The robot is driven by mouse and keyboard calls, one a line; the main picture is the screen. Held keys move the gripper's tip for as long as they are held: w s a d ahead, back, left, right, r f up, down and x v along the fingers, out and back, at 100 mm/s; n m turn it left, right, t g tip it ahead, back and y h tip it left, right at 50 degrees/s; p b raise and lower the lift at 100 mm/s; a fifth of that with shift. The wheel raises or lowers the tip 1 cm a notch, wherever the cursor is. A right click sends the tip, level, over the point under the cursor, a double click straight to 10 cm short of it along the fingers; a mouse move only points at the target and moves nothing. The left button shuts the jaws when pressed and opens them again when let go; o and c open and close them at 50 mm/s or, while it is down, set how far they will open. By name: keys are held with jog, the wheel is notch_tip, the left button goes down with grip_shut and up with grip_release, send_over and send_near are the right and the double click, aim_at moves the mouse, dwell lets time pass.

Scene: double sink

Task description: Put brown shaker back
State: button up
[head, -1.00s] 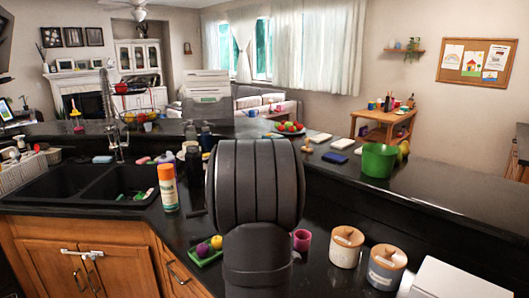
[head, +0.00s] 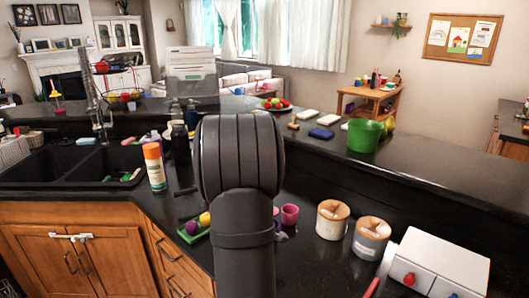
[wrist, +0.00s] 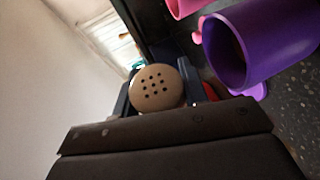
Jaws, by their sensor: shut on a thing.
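A shaker (wrist: 157,88) with a round tan top and several dark holes is between the fingers of my gripper (wrist: 156,96) in the wrist view. The fingers are shut on it, and its top faces the camera. Its lower body is hidden by the gripper. In the head view my dark arm link stands in the middle and hides the gripper and the shaker.
In the wrist view a purple cup (wrist: 255,45) lies close right of the shaker. An orange-capped can (head: 154,168) stands by the sink (head: 85,172).

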jog(key=s+d+r+n+g+h, duration=0.35)
jog(key=s+d+n, duration=0.25)
jog(key=s+d, duration=0.35)
jog(key=s+d+r+n+g+h, duration=0.2)
jog(key=s+d+n+g, duration=0.3)
jog(key=s+d, duration=0.5)
jog(key=shift+n+t, duration=0.7)
jog(key=shift+t, duration=0.05)
jog(key=w+a+f, duration=0.2)
jog(key=w, duration=0.1)
jog(key=w+a+f, duration=0.1)
jog(key=w+f, duration=0.1)
jog(key=w, duration=0.1)
jog(key=w+a+f, duration=0.2)
jog(key=w, duration=0.1)
jog(key=shift+w+a+f, duration=0.1)
jog(key=shift+a+f, duration=0.25)
jog(key=shift+f, duration=2)
jog(key=shift+f, duration=0.1)
jog(key=o, duration=0.7)
jog(key=shift+c, duration=0.2)
jog(key=o, duration=0.3)
